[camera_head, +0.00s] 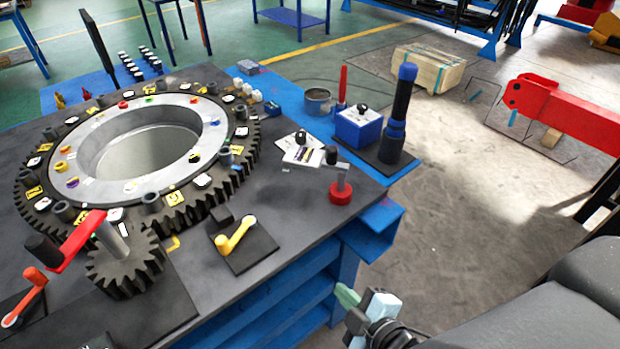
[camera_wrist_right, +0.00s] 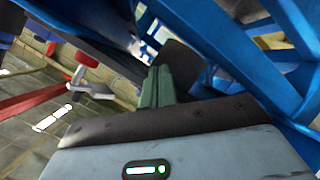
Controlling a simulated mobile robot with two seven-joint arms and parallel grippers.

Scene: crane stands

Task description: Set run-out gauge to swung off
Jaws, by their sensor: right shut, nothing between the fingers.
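What looks like the run-out gauge is a small stand with a round red base, a grey post (camera_head: 343,180) and a short arm ending in a black knob (camera_head: 331,155). It stands upright near the right front edge of the table, with its arm pointing away to the upper left, toward the gear ring. In the right wrist view a red disc with a grey arm (camera_wrist_right: 88,61), possibly the same gauge, shows at upper left. My right gripper (camera_head: 347,297) is shut and empty, low beside the table's blue frame and apart from the gauge. My left gripper is not in view.
A large toothed ring (camera_head: 205,190) fills the table's left side. A yellow crank (camera_head: 236,236) sits on a dark plate in front of the gauge. A blue box (camera_head: 358,128) and a black-and-blue post (camera_head: 398,110) stand behind it. Blue frame bars (camera_wrist_right: 240,90) crowd the wrist view.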

